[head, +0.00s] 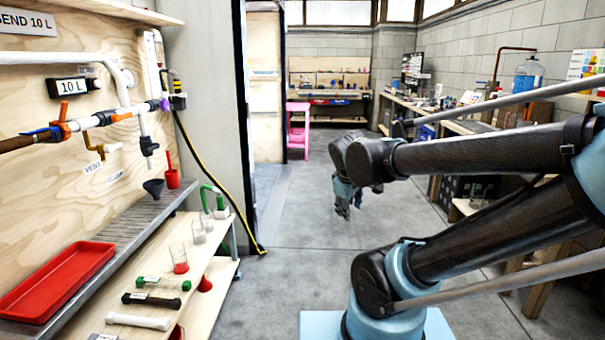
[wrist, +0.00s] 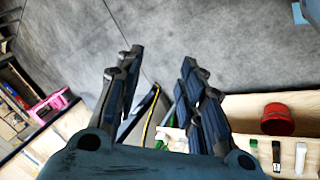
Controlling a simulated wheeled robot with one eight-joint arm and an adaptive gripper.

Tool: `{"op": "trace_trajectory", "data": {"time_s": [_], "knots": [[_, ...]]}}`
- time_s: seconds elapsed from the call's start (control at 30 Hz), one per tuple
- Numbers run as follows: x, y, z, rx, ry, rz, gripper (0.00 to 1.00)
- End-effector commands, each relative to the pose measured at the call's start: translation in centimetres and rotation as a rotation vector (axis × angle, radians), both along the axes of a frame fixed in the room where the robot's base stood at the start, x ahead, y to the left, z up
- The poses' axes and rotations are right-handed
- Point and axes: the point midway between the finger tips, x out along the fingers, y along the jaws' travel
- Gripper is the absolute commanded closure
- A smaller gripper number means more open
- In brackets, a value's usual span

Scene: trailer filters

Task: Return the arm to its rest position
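My gripper (head: 347,203) hangs below the bent end of my arm over the open floor in the head view, fingers pointing down. In the wrist view its two dark fingers (wrist: 163,90) stand apart with nothing between them, so it is open and empty. My arm reaches in from the right side of the head view, with its elbow bent and its lower links in front.
On the left, a wooden shelf (head: 212,285) holds several filter tubes and beakers. A red tray (head: 57,281) rests on a grey grated ledge (head: 137,226) under wall piping. Workbenches line the right wall; a pink stool (head: 298,127) stands far back. The middle floor (head: 300,225) is clear.

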Motion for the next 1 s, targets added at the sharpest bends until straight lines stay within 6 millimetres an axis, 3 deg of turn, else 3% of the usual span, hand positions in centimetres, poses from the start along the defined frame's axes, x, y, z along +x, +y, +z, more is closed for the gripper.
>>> {"op": "trace_trajectory", "data": {"time_s": [0.2, 0.5, 0.7, 1.0], "knots": [[-4.8, -3.5, -3.0, 0.147, 0.097, -0.293, 0.64], [-10.4, -4.9, -6.2, 0.329, 0.203, -0.631, 0.64], [-11.8, -4.9, -7.0, 0.382, 0.233, -0.724, 0.64], [-11.9, -4.9, -7.0, 0.387, 0.236, -0.732, 0.64]]}}
